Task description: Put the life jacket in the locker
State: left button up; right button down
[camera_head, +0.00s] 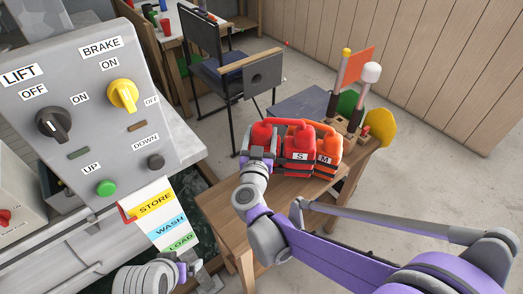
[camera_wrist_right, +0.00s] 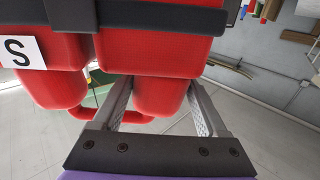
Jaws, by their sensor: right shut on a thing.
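A red life jacket (camera_head: 291,140) with dark straps and a white "S" label stands on the wooden table. My right gripper (camera_head: 261,152) is at its left part. In the right wrist view the fingers of my right gripper (camera_wrist_right: 158,95) are on either side of a rounded red part of the life jacket (camera_wrist_right: 160,55), shut on it. An orange life jacket (camera_head: 328,152) labelled "M" stands close against its right side. Part of my left arm shows at the bottom left; its gripper (camera_head: 190,268) is only partly seen. No locker can be made out.
The wooden table (camera_head: 230,218) has bare room at its front left. A rack (camera_head: 345,125) with an orange flag and green and yellow items stands behind the jackets. A grey control panel (camera_head: 95,95) fills the left. A chair (camera_head: 225,75) stands behind the table.

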jog(key=shift+f+b, duration=0.3)
jog(key=shift+f, duration=2.8)
jog(key=shift+f, duration=0.2)
grip_release()
jog(key=shift+r, duration=0.15)
